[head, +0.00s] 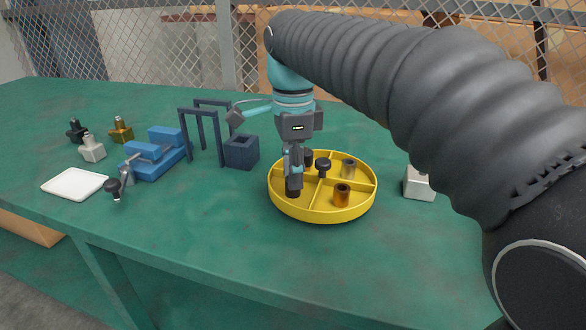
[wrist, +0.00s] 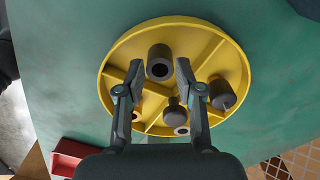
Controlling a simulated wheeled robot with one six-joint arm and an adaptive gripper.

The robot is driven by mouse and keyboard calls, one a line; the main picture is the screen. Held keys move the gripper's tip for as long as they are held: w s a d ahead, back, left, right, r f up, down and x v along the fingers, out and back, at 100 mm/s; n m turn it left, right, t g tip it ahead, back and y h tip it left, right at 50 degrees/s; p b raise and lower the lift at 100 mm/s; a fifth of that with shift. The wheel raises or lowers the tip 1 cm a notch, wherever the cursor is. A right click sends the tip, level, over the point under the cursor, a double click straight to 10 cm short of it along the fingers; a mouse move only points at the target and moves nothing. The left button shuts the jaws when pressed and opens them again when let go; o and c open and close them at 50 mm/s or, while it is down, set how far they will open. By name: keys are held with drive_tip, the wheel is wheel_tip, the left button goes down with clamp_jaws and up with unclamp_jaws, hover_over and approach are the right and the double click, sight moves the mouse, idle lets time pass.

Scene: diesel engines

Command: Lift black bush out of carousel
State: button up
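The black bush (wrist: 159,63) is a dark hollow cylinder at the upper middle of the wrist view, within the rim of the yellow carousel (wrist: 116,64). My gripper (wrist: 160,72) is open, with one finger on each side of the bush. A narrow gap seems to show between the fingers and the bush. In the head view, my gripper (head: 293,183) points down over the left front compartment of the carousel (head: 322,215). The black bush (head: 293,193) shows as a dark shape below the fingertips. The fingers partly hide it there.
The carousel also holds a bronze bush (head: 342,194), a grey bush (head: 348,168) and two black knobbed parts (head: 323,166) (head: 307,157). A dark square box (head: 241,152), a blue fixture (head: 160,155) and a white plate (head: 74,184) stand left. A pale block (head: 418,186) is right.

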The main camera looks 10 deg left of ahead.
clamp_jaws()
drive_tip(key=shift+r, duration=0.1)
drive_tip(key=shift+r+p, duration=1.45)
drive_tip(key=shift+p, duration=0.05)
drive_tip(key=shift+r+p, duration=0.7)
drive_tip(key=shift+r, duration=0.75)
